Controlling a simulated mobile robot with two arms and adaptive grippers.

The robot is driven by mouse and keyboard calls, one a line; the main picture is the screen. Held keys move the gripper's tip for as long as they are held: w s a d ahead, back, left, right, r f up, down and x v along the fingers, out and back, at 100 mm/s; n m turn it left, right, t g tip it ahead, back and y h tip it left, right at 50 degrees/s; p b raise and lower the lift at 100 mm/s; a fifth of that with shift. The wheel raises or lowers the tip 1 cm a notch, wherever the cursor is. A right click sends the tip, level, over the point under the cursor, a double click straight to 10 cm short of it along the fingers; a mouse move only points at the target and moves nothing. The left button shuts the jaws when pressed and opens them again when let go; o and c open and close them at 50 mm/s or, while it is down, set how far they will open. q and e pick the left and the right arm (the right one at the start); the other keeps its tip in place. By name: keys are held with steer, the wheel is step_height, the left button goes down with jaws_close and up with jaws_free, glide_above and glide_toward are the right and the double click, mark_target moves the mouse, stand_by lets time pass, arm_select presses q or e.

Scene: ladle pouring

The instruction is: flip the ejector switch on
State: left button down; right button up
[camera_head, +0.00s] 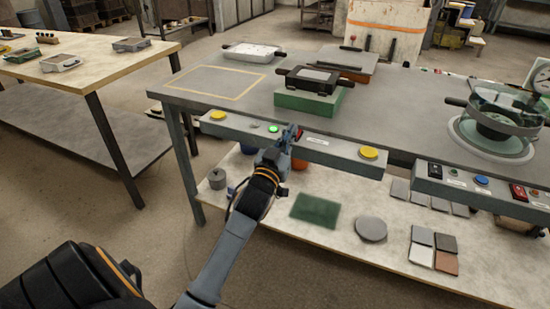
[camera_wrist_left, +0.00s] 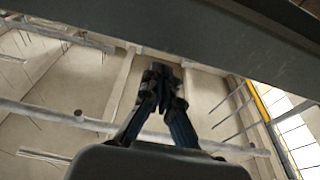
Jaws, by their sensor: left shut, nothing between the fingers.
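A grey control panel (camera_head: 338,154) runs along the front edge of the workbench. It carries a yellow button at each end, a lit green lamp (camera_head: 273,128) and a red switch (camera_head: 299,133) beside a white label too small to read. My left gripper (camera_head: 290,138) is at the panel's front by the red switch and partly hides it; I cannot tell whether they touch or how the switch is set. In the left wrist view its fingers (camera_wrist_left: 164,70) are shut and empty below a dark edge. My right gripper is not in view.
A second panel (camera_head: 455,188) at the right has a red rocker switch (camera_head: 518,192) and a blue button (camera_head: 481,180). A black-handled mould (camera_head: 312,78) sits on a green block, and a glass-sided vessel (camera_head: 495,120) stands at right. The lower shelf (camera_head: 330,243) holds plates and a disc.

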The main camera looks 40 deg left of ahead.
arm_select(q)
steer(key=p+v, duration=0.1)
steer(key=v, duration=0.8)
steer(key=shift+s+f, duration=0.2)
steer(key=shift+f, duration=0.1)
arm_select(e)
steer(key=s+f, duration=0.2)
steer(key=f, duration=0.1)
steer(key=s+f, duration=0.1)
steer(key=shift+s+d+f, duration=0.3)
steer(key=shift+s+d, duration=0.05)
arm_select(q)
steer(key=shift+d+f, duration=0.1)
